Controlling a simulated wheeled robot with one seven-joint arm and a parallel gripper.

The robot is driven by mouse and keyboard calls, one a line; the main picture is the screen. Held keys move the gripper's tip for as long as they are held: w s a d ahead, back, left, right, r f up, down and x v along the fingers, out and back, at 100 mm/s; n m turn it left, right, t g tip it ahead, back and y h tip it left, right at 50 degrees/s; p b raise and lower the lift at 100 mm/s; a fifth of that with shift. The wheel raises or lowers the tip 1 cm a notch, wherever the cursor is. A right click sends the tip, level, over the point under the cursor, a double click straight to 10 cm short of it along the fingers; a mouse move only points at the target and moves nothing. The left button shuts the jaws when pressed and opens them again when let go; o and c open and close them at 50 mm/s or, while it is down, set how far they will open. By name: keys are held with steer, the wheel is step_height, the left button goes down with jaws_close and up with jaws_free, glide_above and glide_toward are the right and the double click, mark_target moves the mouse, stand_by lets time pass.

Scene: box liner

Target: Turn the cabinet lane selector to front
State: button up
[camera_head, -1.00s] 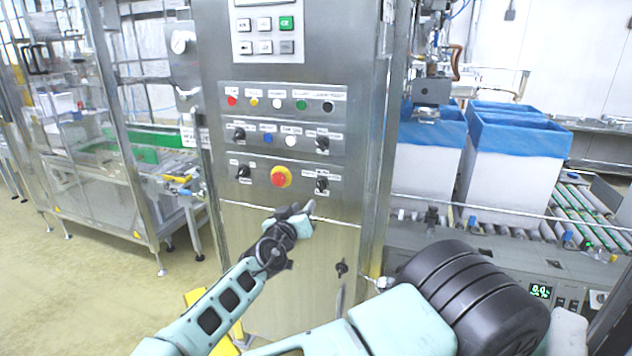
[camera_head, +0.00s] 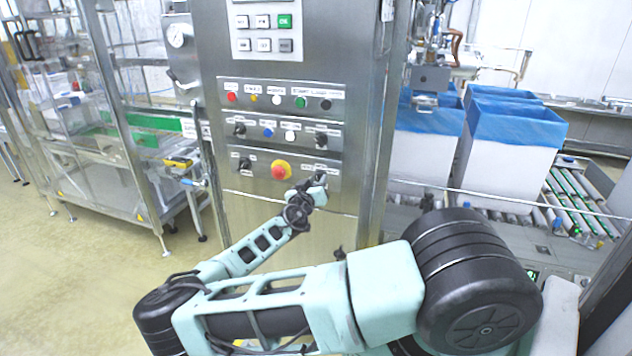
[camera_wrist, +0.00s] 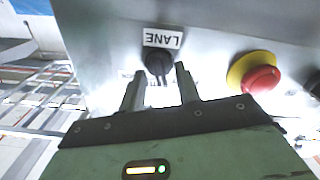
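The lane selector is a black rotary knob (camera_wrist: 158,62) on the steel cabinet panel, beside an upside-down LANE label (camera_wrist: 162,39) in the wrist view. Its grip bar points roughly down in that view; the small position labels are partly hidden and not readable. My gripper (camera_wrist: 160,73) is open, with one finger on each side of the knob's lower part. I cannot tell whether the fingers touch it. In the head view my gripper (camera_head: 318,184) is at the panel's lower right, right of the emergency stop, and largely hides the knob.
The red emergency stop (camera_head: 281,170) with its yellow ring is close beside the selector; it also shows in the wrist view (camera_wrist: 260,78). Other knobs and buttons fill the rows above. Blue-lined white boxes (camera_head: 515,150) stand at the right by a roller conveyor (camera_head: 580,190).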

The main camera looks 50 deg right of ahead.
jaws_close()
steer(key=shift+n+b, duration=2.7)
steer(key=shift+b, duration=1.6)
jaws_free()
steer(key=shift+a, duration=0.1)
